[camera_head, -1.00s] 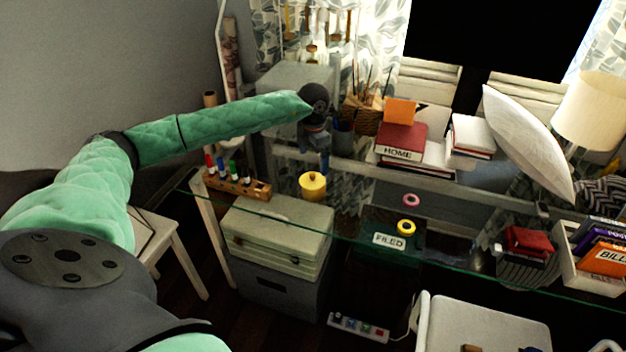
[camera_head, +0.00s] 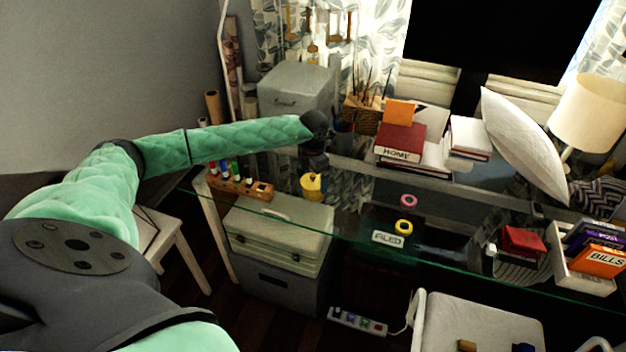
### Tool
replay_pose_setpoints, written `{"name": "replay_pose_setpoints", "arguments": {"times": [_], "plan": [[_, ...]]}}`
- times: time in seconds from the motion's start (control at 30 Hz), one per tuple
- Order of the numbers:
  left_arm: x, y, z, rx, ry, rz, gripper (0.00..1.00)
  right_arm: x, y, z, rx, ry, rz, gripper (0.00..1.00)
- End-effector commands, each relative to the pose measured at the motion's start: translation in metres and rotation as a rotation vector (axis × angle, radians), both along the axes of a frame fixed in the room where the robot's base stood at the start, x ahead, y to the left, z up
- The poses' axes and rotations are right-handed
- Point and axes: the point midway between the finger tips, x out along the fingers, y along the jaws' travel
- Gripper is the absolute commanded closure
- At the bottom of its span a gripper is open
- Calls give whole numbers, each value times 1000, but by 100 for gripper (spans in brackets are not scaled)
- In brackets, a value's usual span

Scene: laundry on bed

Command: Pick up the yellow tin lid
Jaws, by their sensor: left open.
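The yellow tin (camera_head: 311,190) stands upright on the glass desk, left of the middle of the view. Its lid (camera_head: 309,179) is partly hidden by my left gripper (camera_head: 315,172). The gripper points down from the end of my green arm, with its fingers at the top of the tin. The jaws are open. I cannot tell whether the fingers touch the lid or are on both sides of its knob. My right gripper is not in view.
A wooden rack of markers (camera_head: 240,184) stands just left of the tin. A basket of sticks (camera_head: 362,115) and stacked books (camera_head: 400,141) stand behind. Pink (camera_head: 409,200) and yellow (camera_head: 404,227) tape rolls lie to the right. The glass just right of the tin looks clear.

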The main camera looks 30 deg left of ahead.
Motion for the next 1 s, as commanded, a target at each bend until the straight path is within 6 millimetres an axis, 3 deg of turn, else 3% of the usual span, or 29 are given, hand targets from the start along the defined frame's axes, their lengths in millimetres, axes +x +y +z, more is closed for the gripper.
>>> {"name": "replay_pose_setpoints", "arguments": {"times": [0.17, 0.4, 0.5, 0.77, 0.93, 1.0], "plan": [[0, 0, -1, 0, 0, 0, 0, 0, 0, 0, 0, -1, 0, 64], [0, 0, 0, 0, 0, -1, 45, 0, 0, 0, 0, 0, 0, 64], [0, 0, 0, 0, 0, -1, 52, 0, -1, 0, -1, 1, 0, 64], [0, 0, 5, 0, 0, -1, 52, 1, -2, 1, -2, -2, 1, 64], [0, 0, 27, -1, -2, -1, 52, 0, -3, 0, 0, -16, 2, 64], [0, 0, 42, 0, -1, -1, 52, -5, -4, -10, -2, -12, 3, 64]]}}
